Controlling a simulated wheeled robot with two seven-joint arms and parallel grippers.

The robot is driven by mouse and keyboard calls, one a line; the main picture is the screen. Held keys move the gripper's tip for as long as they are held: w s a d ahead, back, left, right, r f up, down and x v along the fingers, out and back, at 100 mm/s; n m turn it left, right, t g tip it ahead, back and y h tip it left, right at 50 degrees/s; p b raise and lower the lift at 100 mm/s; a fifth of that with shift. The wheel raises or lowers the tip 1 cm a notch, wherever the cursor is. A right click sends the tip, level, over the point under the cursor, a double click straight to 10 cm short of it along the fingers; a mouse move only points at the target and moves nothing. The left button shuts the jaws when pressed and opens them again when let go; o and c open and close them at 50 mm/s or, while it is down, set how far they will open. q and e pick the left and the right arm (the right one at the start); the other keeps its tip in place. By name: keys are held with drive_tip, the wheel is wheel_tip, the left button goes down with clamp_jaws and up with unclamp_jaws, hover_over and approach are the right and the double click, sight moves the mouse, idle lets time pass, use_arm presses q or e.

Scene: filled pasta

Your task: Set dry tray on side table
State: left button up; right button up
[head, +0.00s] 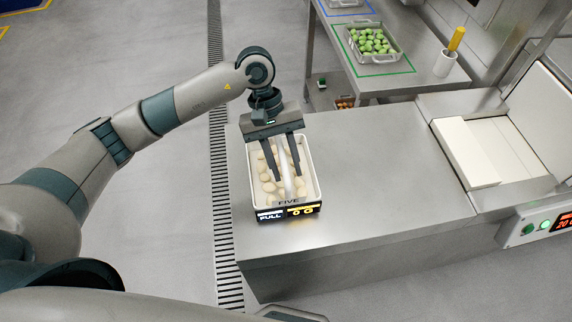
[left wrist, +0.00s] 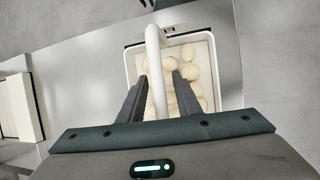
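A white tray (head: 315,191) of pale rounded pasta pieces stands on the left end of the steel counter. My left gripper (head: 288,176) points down over the tray, with one dark finger on each side of the handle. In the left wrist view the fingers (left wrist: 158,79) stand apart with the handle between them; I see no clear grip on it. My right gripper is out of view. A steel side table (head: 395,83) at the back has green and blue outlined areas.
A metal tray of green pieces (head: 374,42) fills the green outline. A white cup with a yellow handle (head: 445,64) stands beside it. The steel counter (head: 375,185) is clear right of the white tray, up to a white-lidded machine (head: 465,152). A floor drain (head: 219,165) runs at left.

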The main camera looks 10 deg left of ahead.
use_arm(q)
drive_tip(key=b+v, duration=0.4)
drive_tip(key=v, duration=0.7)
drive_tip(key=shift+r, duration=0.35)
drive_tip(key=shift+a, duration=0.1)
